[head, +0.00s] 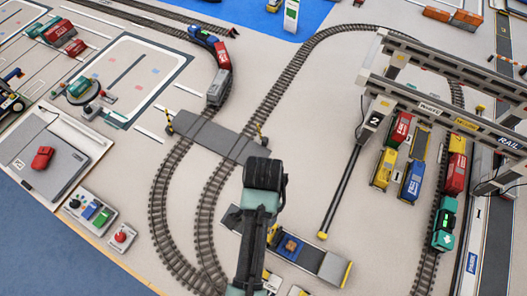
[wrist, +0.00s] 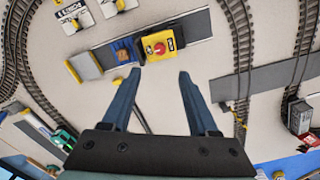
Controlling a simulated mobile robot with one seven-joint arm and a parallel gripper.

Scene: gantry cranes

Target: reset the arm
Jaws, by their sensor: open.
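My gripper (wrist: 160,78) is open and empty in the wrist view, its two dark blue fingers spread apart. Beyond the fingertips is a yellow box with a red button (wrist: 159,48); the fingers appear apart from it. In the head view my dark and teal arm rises from the bottom middle, and my gripper's fingers cannot be made out there.
A grey conveyor strip (head: 328,262) carries a blue item (head: 291,246) beside my arm. Train tracks (head: 160,205) curve around, with a grey crossing plate (head: 215,137) above my arm. A gantry crane (head: 440,115) stands at the right over several coloured containers. Open floor (head: 310,150) lies between.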

